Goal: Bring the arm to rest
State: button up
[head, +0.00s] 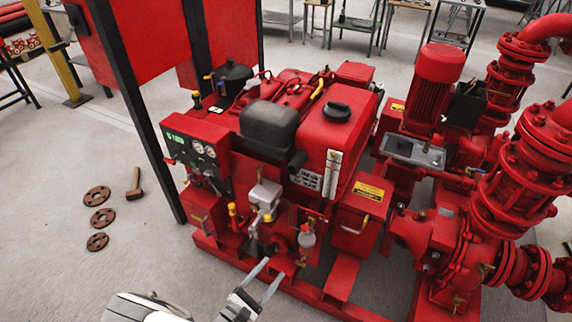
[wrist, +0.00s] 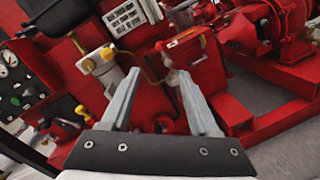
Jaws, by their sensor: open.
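My gripper (head: 268,277) is in the lower middle of the head view, in front of the red pumpset (head: 312,125). Its two pale fingers are spread apart with nothing between them. In the wrist view, my gripper (wrist: 158,90) shows both fingers pointing at the red machine, near a valve with a yellow cap (wrist: 105,68). I cannot tell whether the fingers touch any part of it. The same grey valve body (head: 266,197) shows above the fingers in the head view.
The pumpset's red base frame (head: 340,303) runs low along its front. A gauge panel (head: 195,145) is at its left. The grey floor (head: 60,270) is clear at lower left.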

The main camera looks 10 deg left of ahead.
jog(key=d+r+m+g+y, duration=0.1)
jog(key=d+r+m+g, duration=0.45)
jog(key=r, duration=0.45)
jog(key=d+r+m+g+y, duration=0.1)
jog(key=d+r+m+g, duration=0.45)
jog(key=r, duration=0.45)
jog(key=d+r+m+g+y, duration=0.1)
jog(key=d+r+m+g, duration=0.5)
jog(key=r, duration=0.3)
jog(key=s+d+r+m+t+y, duration=0.3)
jog(key=s+r+m, duration=0.1)
jog(key=r, duration=0.2)
jog(key=s+d+r+m+t+y, duration=0.3)
jog(key=s+d+r+t, duration=0.15)
jog(key=r, duration=0.25)
notch_tip(320, 180, up, 18)
jog(key=p, duration=1.8)
jog(key=shift+a+g, duration=0.35)
jog(key=shift+g, duration=0.1)
